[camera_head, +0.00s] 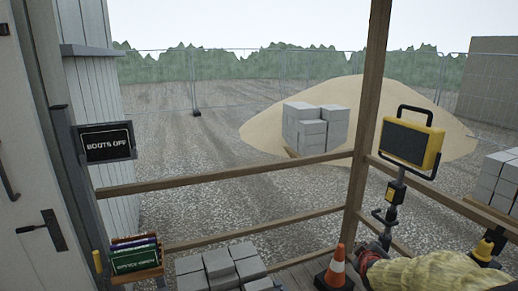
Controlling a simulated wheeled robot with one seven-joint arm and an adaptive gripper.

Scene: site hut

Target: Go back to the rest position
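The view looks out over a wooden railing (265,170) onto a gravel yard.
A door with a dark handle (48,228) is at left, beside a "BOOTS OFF" sign (107,143). A yellow work light (411,144) stands at the wooden post (368,110).

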